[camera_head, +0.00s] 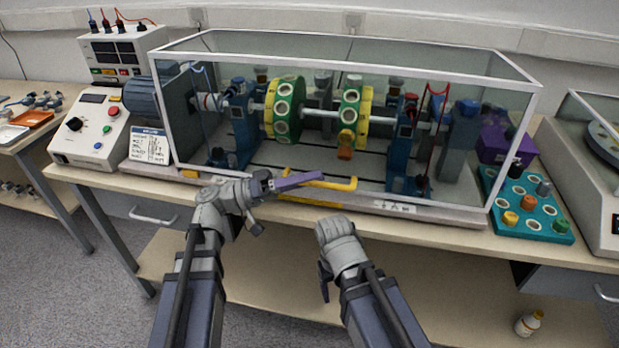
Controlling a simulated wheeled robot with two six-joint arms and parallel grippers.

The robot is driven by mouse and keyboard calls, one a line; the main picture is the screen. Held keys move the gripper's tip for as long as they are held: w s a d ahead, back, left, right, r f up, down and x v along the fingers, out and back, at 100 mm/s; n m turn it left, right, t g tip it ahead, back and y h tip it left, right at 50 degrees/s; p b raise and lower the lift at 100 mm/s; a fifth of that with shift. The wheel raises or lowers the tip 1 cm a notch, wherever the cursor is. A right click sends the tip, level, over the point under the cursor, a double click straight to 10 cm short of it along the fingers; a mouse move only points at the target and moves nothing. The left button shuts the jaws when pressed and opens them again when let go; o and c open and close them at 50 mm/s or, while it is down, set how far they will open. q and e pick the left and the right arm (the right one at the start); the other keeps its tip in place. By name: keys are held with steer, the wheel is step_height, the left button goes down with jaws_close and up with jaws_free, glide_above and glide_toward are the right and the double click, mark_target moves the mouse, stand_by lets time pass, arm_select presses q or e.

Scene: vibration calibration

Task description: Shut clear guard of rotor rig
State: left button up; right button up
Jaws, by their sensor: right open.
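The clear guard (420,62) is a see-through box with white edges over the rotor rig. Its front pane stands in front of the rotors and its lower front edge lies along the rig's base (440,213); I cannot tell whether it sits flush. A yellow handle (347,184) sticks out low at the front middle. My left gripper (298,180) is at the handle's left part, its purple finger overlapping it in the picture; contact and jaw gap are unclear. My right gripper (335,235) is open, lower and apart from the handle, in front of the bench edge.
A control box (92,130) and a meter unit (120,50) stand left of the rig. A teal tray (520,205) with round parts and a purple box (492,146) lie at the right. A small bottle (528,323) stands on the lower shelf.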

arm_select(q)
steer(key=b+v, duration=0.2)
steer(key=v, duration=0.5)
steer(key=shift+a, duration=0.35)
steer(key=shift+f, duration=0.15)
steer(key=shift+a, duration=0.15)
steer(key=w+f+b+v, duration=0.1)
steer(key=b+v, duration=0.2)
steer(key=v, duration=0.5)
steer(key=shift+w+a+f, duration=0.2)
stand_by(0.5)
stand_by(0.5)
